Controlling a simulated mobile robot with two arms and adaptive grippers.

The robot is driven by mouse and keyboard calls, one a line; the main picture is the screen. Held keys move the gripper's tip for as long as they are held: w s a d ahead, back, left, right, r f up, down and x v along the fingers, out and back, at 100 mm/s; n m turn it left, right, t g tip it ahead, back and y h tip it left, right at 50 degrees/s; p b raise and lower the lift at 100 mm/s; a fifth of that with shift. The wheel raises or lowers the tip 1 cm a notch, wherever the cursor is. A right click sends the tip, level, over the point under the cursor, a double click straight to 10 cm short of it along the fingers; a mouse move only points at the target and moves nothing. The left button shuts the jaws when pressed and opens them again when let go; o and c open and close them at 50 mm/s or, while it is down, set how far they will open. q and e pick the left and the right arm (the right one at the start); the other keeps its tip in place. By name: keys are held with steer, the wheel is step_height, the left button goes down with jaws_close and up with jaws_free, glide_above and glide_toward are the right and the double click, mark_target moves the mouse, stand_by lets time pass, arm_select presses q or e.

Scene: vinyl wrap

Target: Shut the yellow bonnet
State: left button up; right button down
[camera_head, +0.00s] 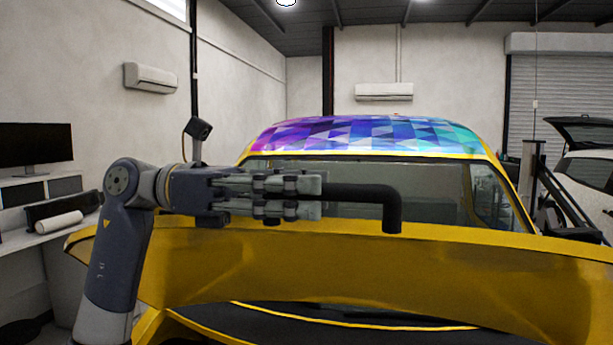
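The yellow bonnet (430,270) of the car spans the lower part of the head view and stands partly raised. A dark gap shows under it, above the car's yellow front edge (350,324). My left gripper (316,197) is level, just above the bonnet's upper edge, and points right. It is shut on a black bent bar (358,192). The bar's end turns down in front of the bonnet's upper edge; I cannot tell whether it touches. My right gripper is out of view.
Behind the bonnet are the windscreen (420,200) and the roof with a purple-blue patterned wrap (365,133). A desk with a monitor (36,146) and a white roll (59,222) stands at the left. A white car (585,170) is at the right.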

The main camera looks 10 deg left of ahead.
arm_select(q)
steer(key=shift+s+d, duration=0.15)
steer(key=shift+d, duration=0.15)
steer(key=shift+s+r, duration=0.1)
steer(key=shift+s, duration=0.2)
steer(key=shift+w, duration=0.2)
steer(key=c, duration=0.7)
jaws_close()
steer(key=s+f+m+b, duration=0.2)
steer(key=s+f+b, duration=0.7)
steer(key=f+b, duration=0.4)
steer(key=s+f+m+b, duration=0.2)
steer(key=s+f+b, duration=0.6)
steer(key=f+b, duration=0.5)
steer(key=shift+s+d+f+b, duration=0.15)
steer(key=shift+s+f+b, duration=0.2)
steer(key=shift+b, duration=0.35)
steer(key=shift+r, duration=0.15)
